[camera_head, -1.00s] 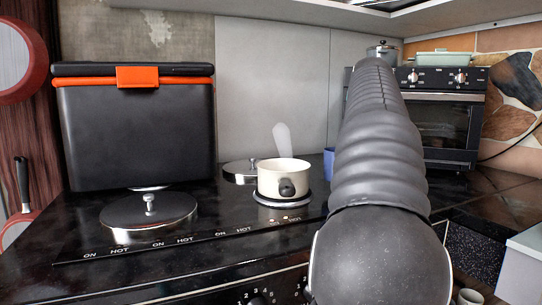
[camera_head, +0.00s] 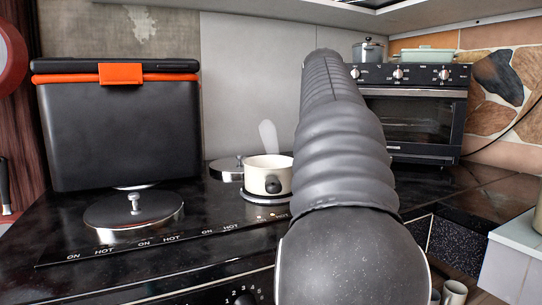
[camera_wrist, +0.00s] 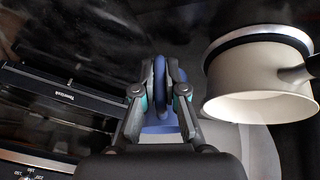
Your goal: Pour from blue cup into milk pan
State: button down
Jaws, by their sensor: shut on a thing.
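In the wrist view the pan (camera_wrist: 245,80) is at the right, apart from my gripper. My gripper (camera_wrist: 160,92) is shut on the blue cup (camera_wrist: 160,128), with a blue handle-like loop between its fingers. The cup and gripper are hidden behind my arm in the head view. The cup's contents and exact tilt cannot be told.
A large black box (camera_head: 120,130) with an orange latch stands at the back left. Another lid (camera_head: 227,170) lies behind the pan, near an upright pale paddle shape (camera_head: 268,136). A toaster oven (camera_head: 412,115) stands at the back right.

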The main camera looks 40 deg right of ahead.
jog(key=w+a+r+n+g+h, duration=0.1)
jog(key=w+a+r+g+h, duration=0.1)
jog(key=a+r+h, duration=0.1)
jog(key=shift+r+h, duration=0.5)
jog(key=shift+r, duration=0.5)
jog(key=shift+w+a+f+n+g+h+b, duration=0.1)
jog(key=shift+a+f+n+g+h+b, duration=0.25)
jog(key=shift+h+b, duration=0.6)
jog(key=shift+r+g+h+b, duration=0.4)
jog(key=shift+h+b, duration=0.15)
jog(key=shift+b, duration=0.45)
jog(key=shift+f+n+g+h+b, duration=0.35)
jog(key=shift+h+b, duration=0.45)
jog(key=shift+b, duration=0.85)
jog(key=shift+w+a+r+h+b, duration=0.15)
jog(key=shift+h+b, duration=0.25)
jog(key=shift+b, duration=0.2)
jog(key=shift+a+r+h+b, duration=0.15)
jog(key=shift+h+b, duration=0.25)
jog(key=shift+b, duration=0.2)
jog(key=shift+w+a+r+n+g+h+b, duration=0.35)
jog(key=shift+w+a+n+h+b, duration=0.15)
jog(key=shift+a+h+b, duration=0.4)
jog(key=shift+w+a+r+n+h+b, duration=0.2)
jog(key=shift+r+n+h+b, duration=0.15)
jog(key=shift+h+b, duration=0.45)
